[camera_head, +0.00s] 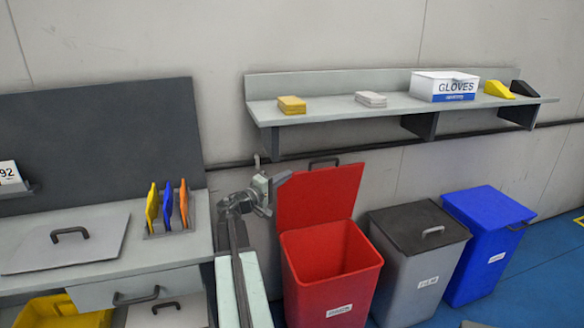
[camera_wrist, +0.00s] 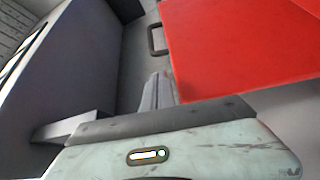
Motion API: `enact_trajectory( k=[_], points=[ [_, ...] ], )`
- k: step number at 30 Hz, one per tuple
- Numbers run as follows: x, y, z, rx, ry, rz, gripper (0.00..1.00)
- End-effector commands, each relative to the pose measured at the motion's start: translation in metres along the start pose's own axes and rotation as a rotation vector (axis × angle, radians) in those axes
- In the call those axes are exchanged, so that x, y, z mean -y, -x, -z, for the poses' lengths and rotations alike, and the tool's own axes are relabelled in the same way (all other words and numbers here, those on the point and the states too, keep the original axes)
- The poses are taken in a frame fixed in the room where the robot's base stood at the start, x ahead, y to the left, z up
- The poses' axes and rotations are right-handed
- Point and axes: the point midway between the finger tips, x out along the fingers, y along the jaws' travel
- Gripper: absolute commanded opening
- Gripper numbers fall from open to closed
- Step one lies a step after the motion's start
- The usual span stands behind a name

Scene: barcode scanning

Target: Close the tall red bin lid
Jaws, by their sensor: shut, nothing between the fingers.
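The tall red bin (camera_head: 330,270) stands on the floor right of my arm, with its inside open to view. Its red lid (camera_head: 320,195) stands raised at the back edge, with a dark handle (camera_head: 323,161) at its top. My gripper (camera_head: 282,178) is shut and empty beside the lid's upper left edge. In the wrist view the lid (camera_wrist: 235,45) fills the upper right, and its handle (camera_wrist: 156,40) lies just beyond my fingertips (camera_wrist: 160,78). Whether the fingers touch the lid is unclear.
A grey bin (camera_head: 415,270) and a blue bin (camera_head: 485,250), both with lids down, stand to the right. A wall shelf (camera_head: 330,110) with a gloves box (camera_head: 444,86) hangs above. A workbench (camera_head: 150,240) is on the left.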

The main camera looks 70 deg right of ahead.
Motion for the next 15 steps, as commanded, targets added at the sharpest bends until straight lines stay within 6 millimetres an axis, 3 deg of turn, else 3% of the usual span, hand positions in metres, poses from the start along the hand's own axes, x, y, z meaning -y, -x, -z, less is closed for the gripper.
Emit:
enact_trajectory(
  k=[15],
  points=[
    [0.0,-0.084,0.004,-0.002,-0.001,0.0,0.0]
  ],
)
